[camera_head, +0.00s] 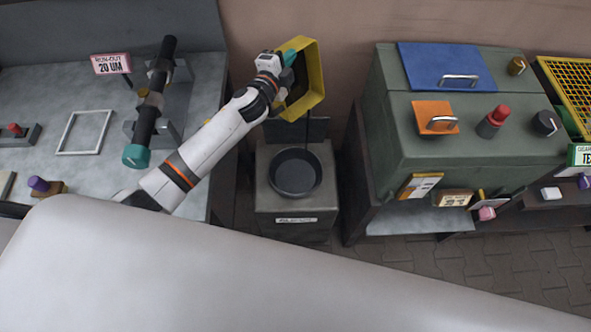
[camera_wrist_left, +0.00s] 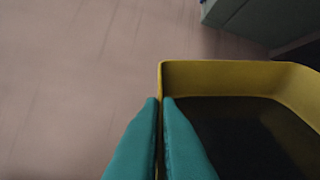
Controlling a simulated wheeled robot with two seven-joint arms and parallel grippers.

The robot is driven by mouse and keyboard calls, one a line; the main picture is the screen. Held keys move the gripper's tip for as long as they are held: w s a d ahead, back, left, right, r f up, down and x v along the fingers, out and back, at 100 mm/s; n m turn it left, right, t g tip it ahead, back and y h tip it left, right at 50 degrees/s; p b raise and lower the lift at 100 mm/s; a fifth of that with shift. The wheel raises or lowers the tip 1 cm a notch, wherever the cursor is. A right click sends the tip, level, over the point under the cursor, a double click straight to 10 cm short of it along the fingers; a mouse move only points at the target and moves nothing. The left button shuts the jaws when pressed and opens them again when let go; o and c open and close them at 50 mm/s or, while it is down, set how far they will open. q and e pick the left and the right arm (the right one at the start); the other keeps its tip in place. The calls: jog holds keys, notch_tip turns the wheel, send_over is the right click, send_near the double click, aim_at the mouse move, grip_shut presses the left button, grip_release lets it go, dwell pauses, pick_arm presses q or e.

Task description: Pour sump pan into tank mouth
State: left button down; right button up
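The yellow sump pan (camera_head: 313,82) is held up on edge above the tank, its dark inside turned toward the lower left in the head view. My left gripper (camera_head: 288,60) is shut on the pan's wall. In the left wrist view, the teal fingertips (camera_wrist_left: 161,105) pinch the rim of the pan (camera_wrist_left: 225,72), and its inside looks dark. The tank mouth (camera_head: 295,172) is a round dark opening on top of a grey box-shaped tank (camera_head: 292,228), below the pan and apart from it. My right gripper is not in view.
A grey bench (camera_head: 90,100) with a dark shaft (camera_head: 152,100) on supports stands left. A green cabinet (camera_head: 470,140) with a blue lid and an orange plate stands right of the tank. A wall is behind. Open paved floor (camera_head: 490,265) lies at lower right.

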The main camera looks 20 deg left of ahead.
pick_arm(q)
jog(key=shift+s+d+f+m+b, duration=0.1)
jog(key=shift+s+d+m+b, duration=0.15)
jog(key=shift+s+d+b, duration=0.25)
jog(key=shift+s+d+f+m+b, duration=0.15)
jog(key=shift+d+m+b, duration=0.15)
jog(key=shift+d, duration=0.3)
jog(key=shift+s+d+r+m+t+b, duration=0.1)
jog(key=shift+s+d+m+t+b, duration=0.2)
jog(key=shift+s+d+m+b, duration=0.3)
jog(key=shift+s+d+r+m+t+b, duration=0.1)
jog(key=shift+s+d+m+t+b, duration=0.3)
jog(key=shift+d, duration=0.4)
